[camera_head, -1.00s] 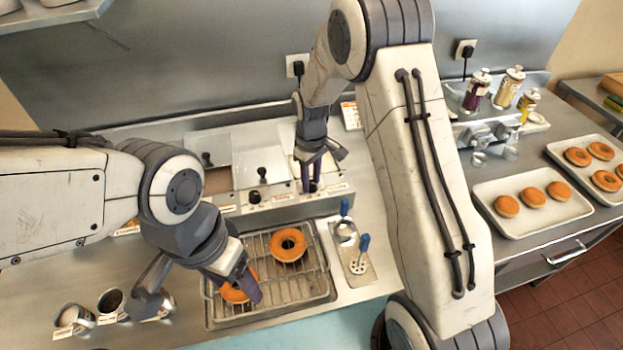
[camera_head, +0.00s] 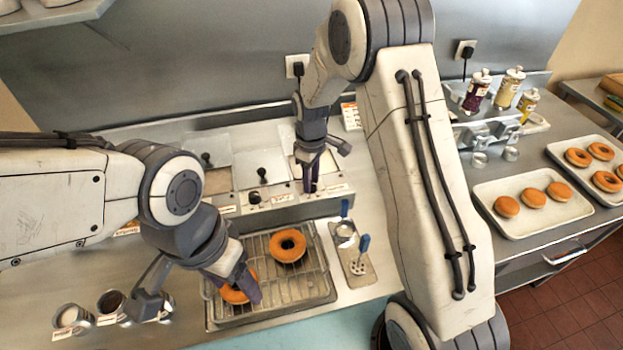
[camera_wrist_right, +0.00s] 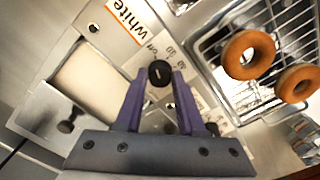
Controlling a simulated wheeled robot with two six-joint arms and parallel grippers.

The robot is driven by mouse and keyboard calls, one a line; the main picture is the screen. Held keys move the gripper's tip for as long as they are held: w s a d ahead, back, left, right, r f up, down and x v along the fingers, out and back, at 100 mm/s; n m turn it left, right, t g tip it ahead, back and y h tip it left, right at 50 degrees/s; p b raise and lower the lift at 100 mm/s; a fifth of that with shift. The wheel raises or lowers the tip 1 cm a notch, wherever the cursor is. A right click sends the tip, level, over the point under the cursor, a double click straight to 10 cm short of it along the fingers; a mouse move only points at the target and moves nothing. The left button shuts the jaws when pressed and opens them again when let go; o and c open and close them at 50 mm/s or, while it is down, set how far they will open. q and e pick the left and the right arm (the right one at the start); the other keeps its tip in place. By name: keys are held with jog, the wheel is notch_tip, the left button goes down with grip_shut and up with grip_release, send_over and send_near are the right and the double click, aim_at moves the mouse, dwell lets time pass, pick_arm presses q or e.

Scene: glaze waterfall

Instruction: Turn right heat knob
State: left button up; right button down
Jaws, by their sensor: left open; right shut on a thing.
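The right heat knob (camera_wrist_right: 160,73) is a small black round knob on the front panel, below the compartment labelled "white". In the right wrist view it sits between the purple fingertips of my right gripper (camera_wrist_right: 160,76), which is shut on it. In the head view my right gripper (camera_head: 311,187) points down at the right end of the warmer's front panel, and its fingers mostly hide the knob. My left gripper (camera_head: 200,296) is open and empty, low over the left of the wire rack, with one finger in front of a donut.
A wire rack (camera_head: 318,284) holding two donuts (camera_head: 288,245) stands in front of the warmer. Utensils in a small tray (camera_head: 355,265) stand right of it. Several small cups (camera_head: 72,317) are at front left. Trays of donuts (camera_head: 515,222) lie at right.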

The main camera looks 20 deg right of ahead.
jog(key=c, duration=0.5)
grip_release()
jog(key=shift+r, duration=0.1)
notch_tip(320, 180, up, 10)
jog(key=shift+r+b, duration=0.2)
jog(key=shift+b, duration=1)
jog(key=s+a+r, duration=0.2)
jog(key=s+a, duration=0.3)
jog(key=s, duration=0.3)
jog(key=s+a+r, duration=0.1)
jog(key=s+a, duration=0.4)
jog(key=s, duration=0.7)
jog(key=s+f+m, duration=0.1)
jog(key=s, duration=0.3)
jog(key=s+m+y, duration=0.1)
jog(key=s, duration=0.4)
jog(key=shift+s+d+f, duration=0.1)
jog(key=shift+s+f, duration=0.2)
jog(key=shift+s, duration=0.05)
